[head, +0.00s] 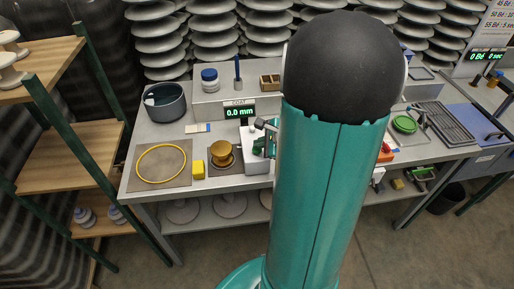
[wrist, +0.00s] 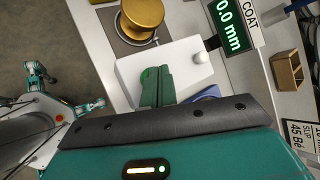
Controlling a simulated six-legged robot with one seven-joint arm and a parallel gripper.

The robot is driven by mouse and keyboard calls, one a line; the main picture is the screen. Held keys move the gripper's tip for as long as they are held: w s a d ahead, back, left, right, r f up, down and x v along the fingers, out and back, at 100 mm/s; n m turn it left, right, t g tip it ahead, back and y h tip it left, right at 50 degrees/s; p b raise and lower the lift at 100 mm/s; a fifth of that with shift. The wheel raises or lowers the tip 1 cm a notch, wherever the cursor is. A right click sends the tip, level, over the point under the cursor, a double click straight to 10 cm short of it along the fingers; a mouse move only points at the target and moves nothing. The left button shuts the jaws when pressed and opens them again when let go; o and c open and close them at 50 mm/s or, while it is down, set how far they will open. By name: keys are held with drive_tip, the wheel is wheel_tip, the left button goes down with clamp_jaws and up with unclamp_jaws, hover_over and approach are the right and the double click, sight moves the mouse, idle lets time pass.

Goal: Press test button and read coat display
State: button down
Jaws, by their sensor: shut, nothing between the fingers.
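The coat display (head: 239,112) stands at the back of the bench and reads 0.0 mm in green. It also reads 0.0 mm in the wrist view (wrist: 228,27), tilted. A white box (head: 254,160) sits on the bench front, below the display. In the wrist view the white box (wrist: 130,71) has a small white knob (wrist: 201,57) on top. My gripper (wrist: 157,76) is shut and empty, with its green fingers over the box. A brighter green round patch at the fingertips may be the test button; I cannot tell if they touch. In the head view my arm hides much of this.
A gold cup-shaped piece (head: 222,154) on a dark plate and a yellow block (head: 198,170) sit left of the box. A yellow ring (head: 161,146) lies on a grey mat. A dark pot (head: 165,102) stands behind. A wooden holder (wrist: 287,70) lies right in the wrist view.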

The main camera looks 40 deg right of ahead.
sight(260, 150)
drive_tip(key=shift+f, duration=0.55)
idle(0.4)
drive_tip(key=shift+r, duration=1.15)
drive_tip(key=shift+r, duration=2.5)
